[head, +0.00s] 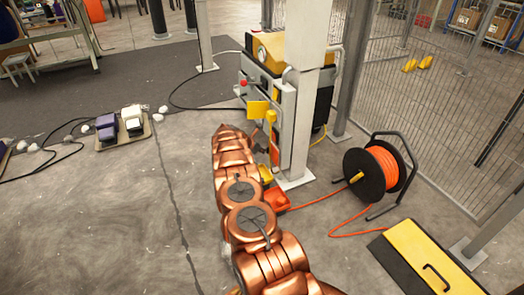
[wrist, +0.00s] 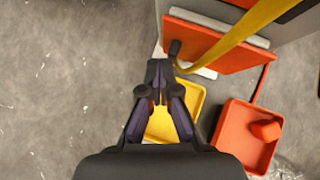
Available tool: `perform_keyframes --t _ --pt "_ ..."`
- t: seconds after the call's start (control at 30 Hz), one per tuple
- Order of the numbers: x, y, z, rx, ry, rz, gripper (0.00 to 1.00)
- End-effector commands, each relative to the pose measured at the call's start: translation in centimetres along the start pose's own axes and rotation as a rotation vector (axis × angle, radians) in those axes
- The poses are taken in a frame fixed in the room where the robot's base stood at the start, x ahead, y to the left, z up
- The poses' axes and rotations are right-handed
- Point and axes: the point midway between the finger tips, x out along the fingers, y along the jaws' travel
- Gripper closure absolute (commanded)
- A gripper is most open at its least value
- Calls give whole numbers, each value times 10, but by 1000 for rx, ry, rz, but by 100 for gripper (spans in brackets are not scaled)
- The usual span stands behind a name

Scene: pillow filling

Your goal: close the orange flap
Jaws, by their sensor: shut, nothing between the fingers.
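In the wrist view an orange panel (wrist: 222,48) juts from the grey machine at upper right, with a yellow strip crossing it. I cannot tell whether it is hinged. An orange tray-like piece (wrist: 262,152) with an orange knob stands open-topped at lower right; it also shows low beside the machine in the head view (head: 277,200). I cannot tell which is the flap. My gripper (wrist: 160,68) is shut and empty, its fingertips just left of the orange panel. Whether they touch it is unclear. My copper arm hides part of the machine's base in the head view.
A yellow tray (wrist: 163,125) lies below my fingers. The machine (head: 292,105) stands by a white post. An orange cable reel (head: 372,170) and a yellow-black case (head: 425,262) are at right. Purple and white pedals (head: 124,125) sit at left. Floor at left is mostly open.

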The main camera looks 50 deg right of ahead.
Motion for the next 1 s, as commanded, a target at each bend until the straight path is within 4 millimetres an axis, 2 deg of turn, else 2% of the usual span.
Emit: perform_keyframes --t 0.67,0.87,1.0 --pt "12 -24 14 11 -4 -18 100" --pt "0 -18 3 11 -4 -14 100" --pt "-15 -8 -17 3 0 -4 100"
